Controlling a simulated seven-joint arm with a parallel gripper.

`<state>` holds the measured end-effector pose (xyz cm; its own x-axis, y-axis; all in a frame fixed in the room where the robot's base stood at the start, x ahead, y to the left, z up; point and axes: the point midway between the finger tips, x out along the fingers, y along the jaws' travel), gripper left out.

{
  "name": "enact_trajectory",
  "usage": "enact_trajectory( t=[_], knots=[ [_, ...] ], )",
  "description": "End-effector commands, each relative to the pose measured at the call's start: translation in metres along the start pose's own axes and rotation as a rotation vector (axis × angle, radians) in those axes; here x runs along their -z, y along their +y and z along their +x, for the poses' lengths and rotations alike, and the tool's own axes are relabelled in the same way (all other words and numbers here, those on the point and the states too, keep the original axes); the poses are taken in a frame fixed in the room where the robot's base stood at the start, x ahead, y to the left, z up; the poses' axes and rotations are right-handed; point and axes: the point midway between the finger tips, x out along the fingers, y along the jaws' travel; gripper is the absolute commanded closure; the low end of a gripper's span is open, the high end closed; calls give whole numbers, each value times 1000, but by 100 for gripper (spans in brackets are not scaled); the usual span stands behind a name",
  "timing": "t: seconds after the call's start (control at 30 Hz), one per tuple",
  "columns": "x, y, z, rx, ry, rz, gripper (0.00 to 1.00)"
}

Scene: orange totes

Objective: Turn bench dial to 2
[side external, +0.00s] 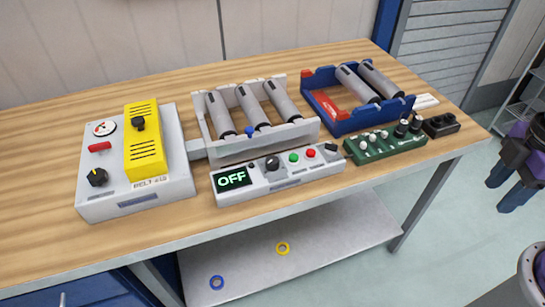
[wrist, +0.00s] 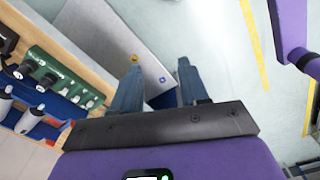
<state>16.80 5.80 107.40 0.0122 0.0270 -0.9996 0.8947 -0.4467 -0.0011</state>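A grey control box (side external: 290,184) with a green-on-black display (side external: 232,179) reading OFF sits at the front edge of the wooden bench. It carries a black dial (side external: 271,163) beside the display, plus green and red buttons. Another black dial (side external: 97,177) is on the grey box with a yellow cover at the left; I cannot tell which is the bench dial. My gripper (side external: 503,187) is off the bench's right end, in free air, with its fingers apart and nothing between them. The wrist view shows both fingers (wrist: 159,64) spread; neither dial can be made out there.
A green box with several knobs (side external: 385,142) and a blue tray (side external: 350,126) holding grey cylinders stand on the bench's right. A grey rack (side external: 238,147) of cylinders stands behind the control box. The lower shelf (side external: 330,240) holds a yellow ring (side external: 283,248) and a blue ring (side external: 217,282).

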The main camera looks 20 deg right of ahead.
Motion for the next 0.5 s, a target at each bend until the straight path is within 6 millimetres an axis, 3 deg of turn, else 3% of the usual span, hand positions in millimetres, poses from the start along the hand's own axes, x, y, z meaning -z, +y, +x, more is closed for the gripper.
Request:
enact_trajectory(
  t=[0.17, 0.5],
  knots=[
    [50, 14, -13, -1, -2, -77, 40],
    [187, 59, -39, -1, -13, -321, 40]
  ],
)
